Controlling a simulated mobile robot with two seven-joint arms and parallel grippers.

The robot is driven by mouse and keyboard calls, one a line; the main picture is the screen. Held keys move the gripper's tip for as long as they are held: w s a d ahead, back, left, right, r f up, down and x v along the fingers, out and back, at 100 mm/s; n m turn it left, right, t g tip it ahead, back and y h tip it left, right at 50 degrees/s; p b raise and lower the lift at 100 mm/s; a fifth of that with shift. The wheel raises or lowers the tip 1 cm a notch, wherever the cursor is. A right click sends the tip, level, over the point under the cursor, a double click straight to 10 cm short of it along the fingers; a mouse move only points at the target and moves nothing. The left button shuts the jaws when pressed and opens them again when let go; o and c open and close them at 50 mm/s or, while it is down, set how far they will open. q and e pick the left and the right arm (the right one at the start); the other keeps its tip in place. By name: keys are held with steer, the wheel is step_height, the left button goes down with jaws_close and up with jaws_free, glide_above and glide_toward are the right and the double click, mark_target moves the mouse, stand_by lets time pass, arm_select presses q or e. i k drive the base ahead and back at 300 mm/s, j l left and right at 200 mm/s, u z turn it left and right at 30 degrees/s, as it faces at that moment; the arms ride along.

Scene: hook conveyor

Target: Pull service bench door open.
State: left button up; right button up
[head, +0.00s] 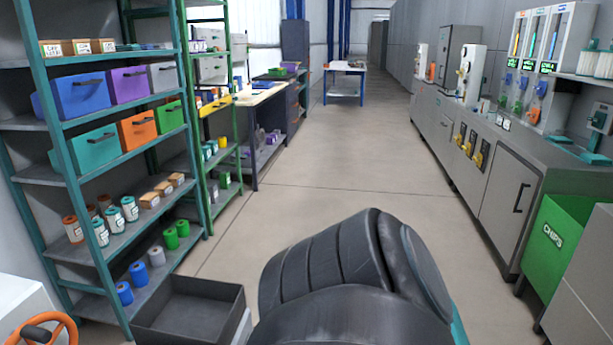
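The service bench (461,130) runs along the right side of the head view. A flat grey door (500,205) is in its front near the near end, with a dark vertical handle (521,198) towards its right edge. The door looks shut, flush with the bench front. Neither of my grippers shows. A dark rounded part of my own body fills the bottom middle, to the left of the door and apart from it in the picture.
A green chips bin (553,240) stands just right of the door. Shelves (78,125) with coloured drawers and jars line the left. A dark open tray (187,312) is at the lower left. The grey floor (365,185) between shelves and bench is clear.

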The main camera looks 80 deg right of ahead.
mark_target(513, 184)
steer(key=l+z, duration=0.1)
steer(key=z, duration=3.7)
steer(key=i+j+u, duration=0.3)
steer(key=i, duration=0.2)
steer(key=i+u, duration=0.35)
steer(key=i, duration=1.5)
steer(key=i+z, duration=0.1)
steer(key=i, duration=0.6)
steer(key=i+j, duration=0.2)
steer(key=i, duration=0.45)
steer(key=i+j+z, duration=0.1)
steer(key=i+z, duration=0.35)
steer(key=i+j+z, duration=0.3)
steer(key=i+z, duration=0.2)
